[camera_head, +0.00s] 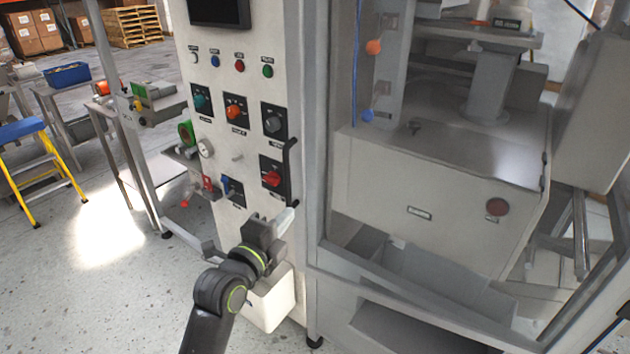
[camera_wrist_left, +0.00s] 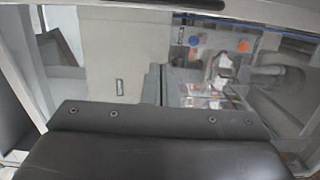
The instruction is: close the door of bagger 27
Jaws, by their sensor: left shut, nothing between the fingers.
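The bagger (camera_head: 430,200) fills the right half of the head view. A tall grey frame (camera_head: 316,130) with a clear pane, seemingly its door, stands between the control panel and the chamber. I cannot tell how far it stands open. A slim black handle (camera_head: 291,170) runs upright along the frame's left side. My left gripper (camera_head: 286,220) is shut and empty, just below the handle's lower end; contact is unclear. In the left wrist view my dark gripper body covers the bottom, and the chamber's blue knob (camera_wrist_left: 193,41) and orange knob (camera_wrist_left: 243,46) show beyond. My right gripper is out of view.
The control panel (camera_head: 222,150), with knobs and buttons, stands left of the frame. A metal chute (camera_head: 430,275) juts out low at the right. A yellow stepladder (camera_head: 62,165) and a bench (camera_head: 90,110) stand at left. The speckled floor between is clear.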

